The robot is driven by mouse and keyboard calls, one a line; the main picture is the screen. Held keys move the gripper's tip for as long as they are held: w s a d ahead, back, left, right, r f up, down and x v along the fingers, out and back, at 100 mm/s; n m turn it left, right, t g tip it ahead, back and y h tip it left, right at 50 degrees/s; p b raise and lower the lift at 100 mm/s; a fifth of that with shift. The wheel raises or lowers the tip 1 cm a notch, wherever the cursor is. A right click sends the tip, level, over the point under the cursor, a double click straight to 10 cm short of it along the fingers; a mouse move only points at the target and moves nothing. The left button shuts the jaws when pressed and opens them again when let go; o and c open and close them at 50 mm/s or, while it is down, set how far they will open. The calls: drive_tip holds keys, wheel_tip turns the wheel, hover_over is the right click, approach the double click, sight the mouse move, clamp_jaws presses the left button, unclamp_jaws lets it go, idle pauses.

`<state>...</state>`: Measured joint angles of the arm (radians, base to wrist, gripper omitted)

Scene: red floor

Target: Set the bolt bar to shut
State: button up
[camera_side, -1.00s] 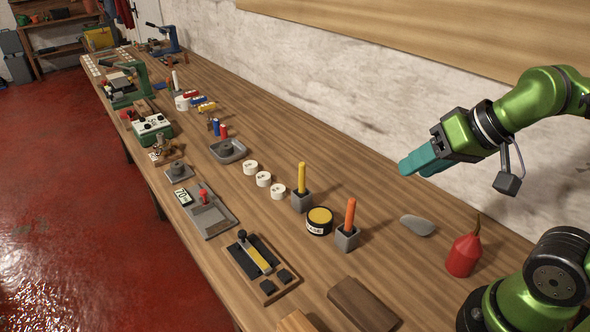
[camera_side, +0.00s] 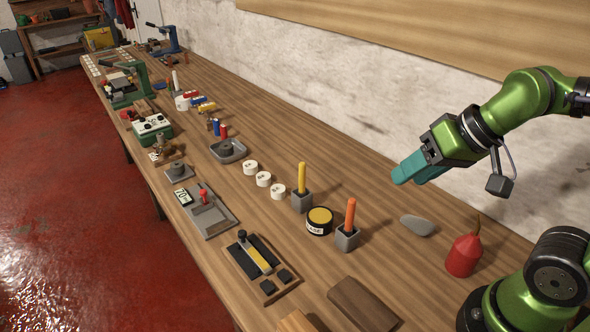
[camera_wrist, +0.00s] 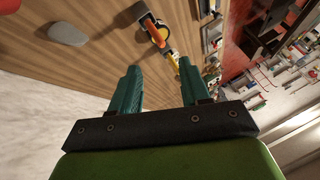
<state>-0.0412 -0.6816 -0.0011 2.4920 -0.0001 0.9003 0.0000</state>
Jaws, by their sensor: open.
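The bolt bar looks to be the yellow strip (camera_side: 258,255) with a black knob (camera_side: 242,236) at its far left end. It lies along a dark plate on a wooden base (camera_side: 238,271) near the table's front edge. Two dark blocks (camera_side: 276,281) sit at the base's near right end. Whether the bar enters the blocks is too small to tell. My gripper (camera_side: 404,176) has teal fingers and hangs high above the back of the table, well away from the bolt board. In the wrist view my gripper (camera_wrist: 159,68) shows its fingers apart with nothing between them.
An orange stick in a grey holder (camera_side: 347,239), a yellow-topped tin (camera_side: 319,222) and a yellow stick in a holder (camera_side: 302,201) stand between my gripper and the board. A grey stone (camera_side: 418,225), red bottle (camera_side: 463,255) and brown block (camera_side: 362,305) lie nearer me.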

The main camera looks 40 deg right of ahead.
drive_tip(key=w+a+n+g, duration=0.1)
drive_tip(key=w+a+g, duration=0.1)
drive_tip(key=w+a, duration=0.3)
drive_tip(key=w+a+n+g, duration=0.1)
drive_tip(key=w+a+g, duration=0.15)
drive_tip(key=w, duration=0.55)
drive_tip(key=m+g+h, duration=0.1)
drive_tip(key=g+h, duration=0.1)
hover_over(242, 232)
drive_tip(key=shift+f, duration=1.1)
wheel_tip(242, 232, down, 16)
drive_tip(key=shift+f, duration=0.1)
clamp_jaws()
